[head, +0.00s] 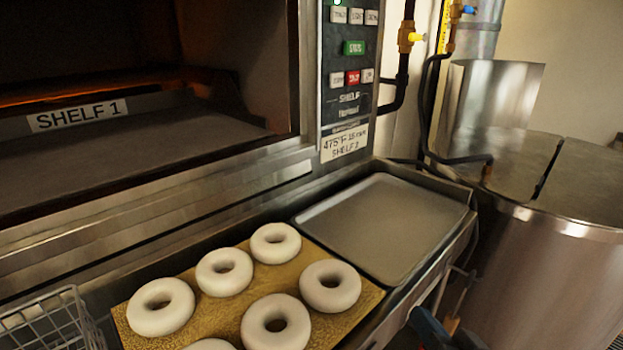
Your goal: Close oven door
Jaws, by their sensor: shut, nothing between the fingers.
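The oven (140,205) fills the left side of the head view. Its opening is uncovered, and I see inside to a flat dark deck (150,150) and an orange glow at the back left. A label reading "SHELF 1" (78,115) is inside. No door panel covers the opening; I cannot make out where the door itself is. My gripper is not in view.
Several pale bagels (276,322) lie on a tan board (358,308) below the oven. An empty metal tray (390,225) is to its right. A wire basket (50,325) is at lower left. A control panel (350,75) and a steel kettle (550,265) stand right.

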